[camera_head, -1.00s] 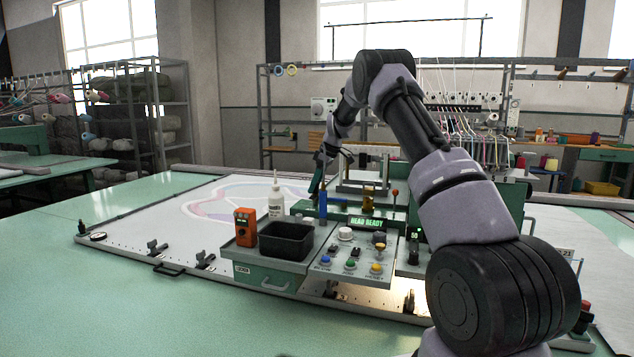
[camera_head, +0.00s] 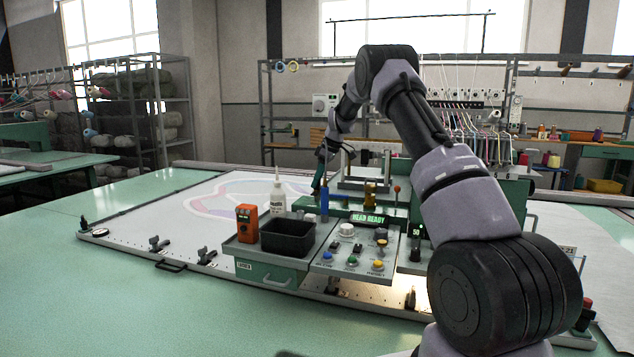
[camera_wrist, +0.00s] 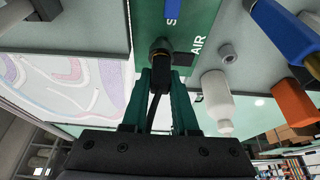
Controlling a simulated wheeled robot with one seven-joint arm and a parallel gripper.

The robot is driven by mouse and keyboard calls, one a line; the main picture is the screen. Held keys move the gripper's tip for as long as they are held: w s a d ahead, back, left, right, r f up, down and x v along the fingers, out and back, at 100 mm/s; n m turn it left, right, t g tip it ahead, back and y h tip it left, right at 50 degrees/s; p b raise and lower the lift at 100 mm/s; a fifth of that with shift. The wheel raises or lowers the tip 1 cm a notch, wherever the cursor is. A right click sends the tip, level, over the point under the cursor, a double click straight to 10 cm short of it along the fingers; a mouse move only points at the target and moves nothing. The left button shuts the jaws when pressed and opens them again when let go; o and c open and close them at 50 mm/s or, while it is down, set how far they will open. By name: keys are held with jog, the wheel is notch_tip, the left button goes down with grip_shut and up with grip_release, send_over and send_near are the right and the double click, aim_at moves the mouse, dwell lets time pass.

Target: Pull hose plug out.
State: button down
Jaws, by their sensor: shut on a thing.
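A black hose (camera_wrist: 153,110) runs from the plug back between the fingers. In the head view, my gripper (camera_head: 319,168) is at the left end of the green machine head (camera_head: 371,209), and the plug is too small to make out.
A white bottle (camera_head: 277,197), a blue-bodied tool (camera_head: 324,200), an orange device (camera_head: 246,223) and a black bin (camera_head: 288,238) stand close to my gripper. The control panel (camera_head: 352,257) is in front. The white cloth (camera_head: 165,215) to the left is mostly clear.

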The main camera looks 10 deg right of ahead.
jog(key=shift+r, duration=2.05)
jog(key=shift+f, duration=0.1)
jog(key=c, duration=0.6)
grip_release()
jog(key=shift+f, duration=0.1)
